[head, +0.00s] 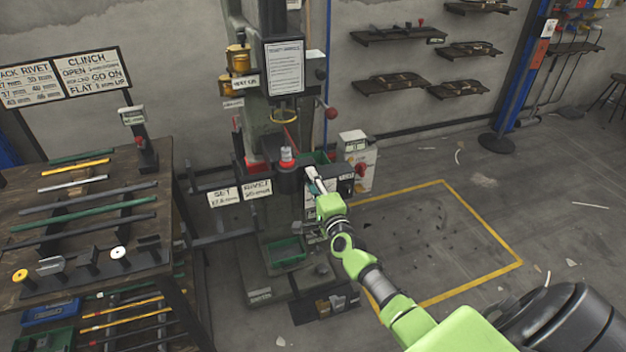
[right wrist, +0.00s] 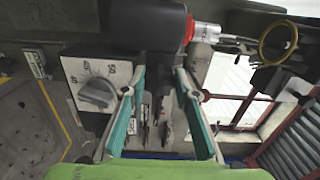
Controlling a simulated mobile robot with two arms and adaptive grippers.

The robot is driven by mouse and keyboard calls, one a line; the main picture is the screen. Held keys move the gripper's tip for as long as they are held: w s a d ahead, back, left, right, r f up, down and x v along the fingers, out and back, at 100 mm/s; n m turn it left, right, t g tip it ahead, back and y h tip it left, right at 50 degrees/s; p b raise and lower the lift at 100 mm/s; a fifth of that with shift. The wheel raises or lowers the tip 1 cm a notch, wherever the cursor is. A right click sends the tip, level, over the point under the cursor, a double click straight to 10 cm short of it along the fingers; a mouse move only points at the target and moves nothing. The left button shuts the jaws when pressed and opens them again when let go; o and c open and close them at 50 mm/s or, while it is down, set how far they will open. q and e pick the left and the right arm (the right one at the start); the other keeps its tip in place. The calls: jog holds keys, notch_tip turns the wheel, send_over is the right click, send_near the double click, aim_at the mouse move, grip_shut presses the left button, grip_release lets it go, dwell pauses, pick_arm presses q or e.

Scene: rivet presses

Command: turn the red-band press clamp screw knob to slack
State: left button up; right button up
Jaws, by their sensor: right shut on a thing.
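The red-band press (head: 287,177) stands in the middle of the head view, with a dark round body and a red ring under a silver tip. In the right wrist view its dark body (right wrist: 142,22) and red ring fill the top. My right gripper (head: 314,178) reaches it from the lower right. In the right wrist view its teal-padded fingers (right wrist: 160,82) stand on both sides of a dark part below that body. It is shut on this part, which appears to be the clamp screw knob; its shape and pointer are mostly hidden. My left gripper is not in view.
A white dial panel with a grey knob (right wrist: 97,93) is close left of the fingers in the wrist view. A green tray (head: 286,252) sits low on the press. A tool table (head: 85,235) stands left. The yellow-marked floor (head: 450,240) at right is clear.

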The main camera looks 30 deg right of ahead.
jog(key=shift+s+d+f+n+p, duration=0.1)
jog(key=shift+n+p, duration=0.4)
jog(key=shift+n, duration=2.55)
jog(key=shift+w+f+n+p, duration=0.15)
jog(key=shift+n+p, duration=0.4)
jog(key=shift+n, duration=2.45)
jog(key=shift+s+d+f+n+p, duration=0.15)
jog(key=shift+n+p, duration=0.35)
jog(key=shift+n, duration=2.55)
jog(key=shift+a, duration=0.1)
jog(key=o, duration=1.1)
jog(key=shift+r, duration=0.1)
jog(key=v, duration=1.2)
